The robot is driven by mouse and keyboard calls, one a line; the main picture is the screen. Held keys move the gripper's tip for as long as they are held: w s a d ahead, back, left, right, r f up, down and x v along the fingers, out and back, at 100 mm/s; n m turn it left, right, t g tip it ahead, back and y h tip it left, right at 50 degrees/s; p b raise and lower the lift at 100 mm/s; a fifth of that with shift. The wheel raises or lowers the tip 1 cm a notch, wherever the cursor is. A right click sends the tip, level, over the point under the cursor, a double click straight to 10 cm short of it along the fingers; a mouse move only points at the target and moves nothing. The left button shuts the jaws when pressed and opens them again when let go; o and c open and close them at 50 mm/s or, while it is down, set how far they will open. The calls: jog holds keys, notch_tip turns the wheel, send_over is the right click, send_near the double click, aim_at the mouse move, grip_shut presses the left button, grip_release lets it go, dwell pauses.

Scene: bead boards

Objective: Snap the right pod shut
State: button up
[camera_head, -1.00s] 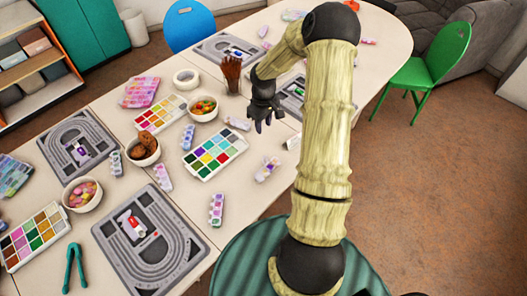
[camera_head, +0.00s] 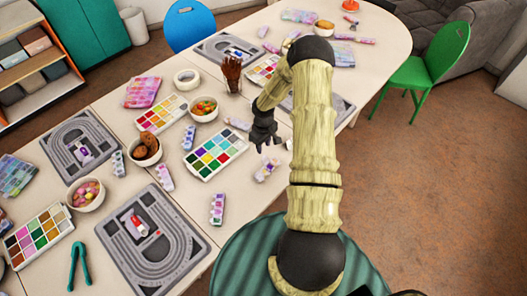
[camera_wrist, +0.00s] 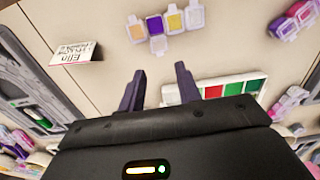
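My gripper (camera_head: 265,144) hangs above the table near its right-hand edge. In the wrist view, my gripper's two dark fingers (camera_wrist: 160,72) are apart with nothing between them. A pod strip (camera_head: 266,170) with small compartments lies just below the gripper in the head view. In the wrist view, a pod strip (camera_wrist: 173,22) with orange, purple, yellow and white compartments lies beyond the fingertips, apart from them. Similar pod strips lie around the table, so which is the right pod is unclear.
A paint palette (camera_head: 237,140) lies left of the gripper. Other pod strips (camera_head: 217,209) (camera_head: 164,178), a grey bead board (camera_head: 190,222) and bowls (camera_head: 203,116) stand around. A name card (camera_wrist: 75,52) stands left of the fingers in the wrist view.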

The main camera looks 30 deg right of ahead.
aim_at(265, 160)
notch_tip(265, 160, down, 6)
jog(key=shift+r+p, duration=0.15)
jog(key=shift+p, duration=0.45)
jog(key=c, duration=0.7)
